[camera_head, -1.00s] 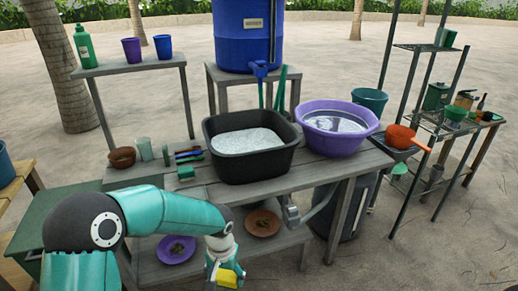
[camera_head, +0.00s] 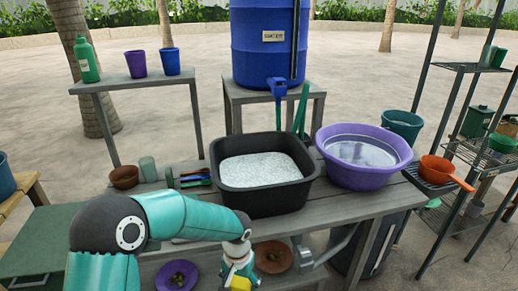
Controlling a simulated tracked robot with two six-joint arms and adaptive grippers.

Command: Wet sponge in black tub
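The black tub (camera_head: 265,203) stands on the grey wooden table. It holds a pale, whitish, speckled content, and I cannot tell whether that is water. My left gripper (camera_head: 239,274) is low at the bottom of the head view, in front of the tub and below its rim. It points down and appears shut on a yellow sponge (camera_head: 240,284), which is partly cut off by the frame edge. I cannot tell whether the sponge is wet. My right gripper is not in view.
A purple basin of water (camera_head: 365,175) stands right of the tub. An orange pan (camera_head: 440,168) is farther right. Brushes (camera_head: 192,178), a glass (camera_head: 148,168) and a brown bowl (camera_head: 125,178) are left of the tub. Plates lie on the lower shelf.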

